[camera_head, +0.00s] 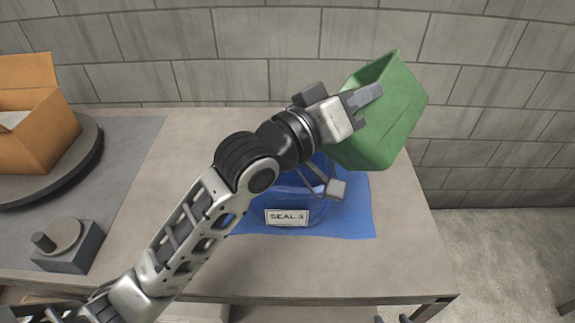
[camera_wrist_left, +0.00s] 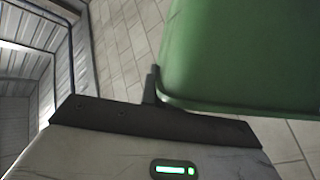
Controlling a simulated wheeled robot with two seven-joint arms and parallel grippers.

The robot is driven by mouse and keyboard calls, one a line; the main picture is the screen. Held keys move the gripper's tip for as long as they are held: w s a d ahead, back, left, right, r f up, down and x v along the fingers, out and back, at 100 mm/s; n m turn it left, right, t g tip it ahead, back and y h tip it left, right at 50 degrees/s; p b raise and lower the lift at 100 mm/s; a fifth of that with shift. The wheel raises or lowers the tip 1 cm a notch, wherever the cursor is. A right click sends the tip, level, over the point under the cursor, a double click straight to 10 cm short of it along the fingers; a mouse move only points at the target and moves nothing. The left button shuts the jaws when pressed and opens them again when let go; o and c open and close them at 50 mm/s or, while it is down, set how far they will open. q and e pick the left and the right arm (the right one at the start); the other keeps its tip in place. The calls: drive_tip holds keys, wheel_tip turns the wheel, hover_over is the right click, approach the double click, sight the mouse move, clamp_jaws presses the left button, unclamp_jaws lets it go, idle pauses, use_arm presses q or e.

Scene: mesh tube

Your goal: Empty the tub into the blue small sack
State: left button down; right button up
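The green tub (camera_head: 395,115) is in the air over the back right of the table, tipped steeply with its opening towards the upper left. My left gripper (camera_head: 358,103) is shut on its wall; the tub also fills the upper right of the left wrist view (camera_wrist_left: 245,50), beside a dark finger (camera_wrist_left: 151,85). The tub's inside is mostly hidden. The blue sack (camera_head: 318,212) is on the table below, partly behind my left arm; its mouth is hidden. My right gripper (camera_head: 405,318) barely shows at the bottom edge; its opening is unclear.
A white label (camera_head: 287,217) reading "SEAL 3" is at the sack's front. A blue mat (camera_head: 355,222) lies under it. At left, an open cardboard box (camera_head: 40,130) stands on a dark round plate (camera_head: 88,160), with a grey knobbed device (camera_head: 68,245) nearer. The table's front right (camera_head: 400,270) is clear.

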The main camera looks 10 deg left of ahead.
use_arm(q)
drive_tip(key=shift+a+b, duration=0.25)
drive_tip(key=shift+b, duration=0.25)
use_arm(e)
drive_tip(key=shift+s+f, duration=0.1)
drive_tip(key=shift+f, duration=0.35)
use_arm(q)
drive_tip(key=shift+a+n+b, duration=0.15)
drive_tip(key=shift+n+b, duration=0.25)
use_arm(e)
drive_tip(key=shift+f, duration=0.2)
use_arm(q)
drive_tip(key=shift+a+f+t+b, duration=0.1)
drive_tip(key=shift+a+t+b, duration=0.2)
drive_tip(key=shift+b, duration=0.25)
use_arm(e)
drive_tip(key=shift+a+f, duration=0.15)
drive_tip(key=shift+f, duration=0.05)
use_arm(q)
drive_tip(key=shift+a+n, duration=0.1)
drive_tip(key=shift+n, duration=0.2)
use_arm(e)
drive_tip(key=shift+f, duration=0.1)
